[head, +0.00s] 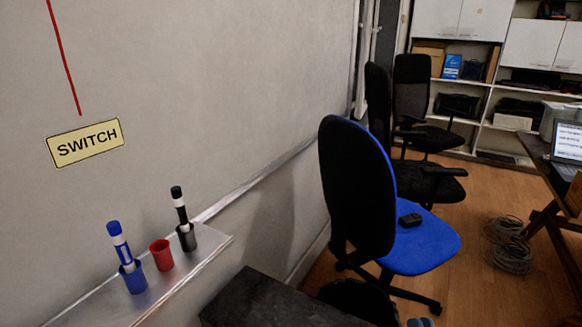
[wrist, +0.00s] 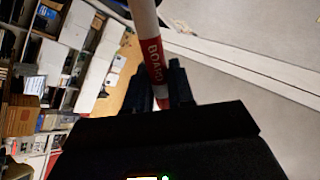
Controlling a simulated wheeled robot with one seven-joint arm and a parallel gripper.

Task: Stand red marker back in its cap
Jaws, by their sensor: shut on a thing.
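In the wrist view, my gripper (wrist: 161,88) is shut on the red marker (wrist: 150,42), a white barrel with a red band lettered "BOARD". The marker sticks out past the fingertips and its far end is cut off by the top of the picture. In the head view, the empty red cap (head: 160,255) stands upright and open on the board's ledge (head: 196,259). It is between a blue marker in its blue cup and a black marker in its black cup. My gripper and the red marker are not in the head view.
The blue marker (head: 120,243) and black marker (head: 180,206) stand close on either side of the red cap. The whiteboard (head: 230,90) rises behind, with a red line and a SWITCH label (head: 85,143). A blue chair (head: 425,246) stands right of the ledge.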

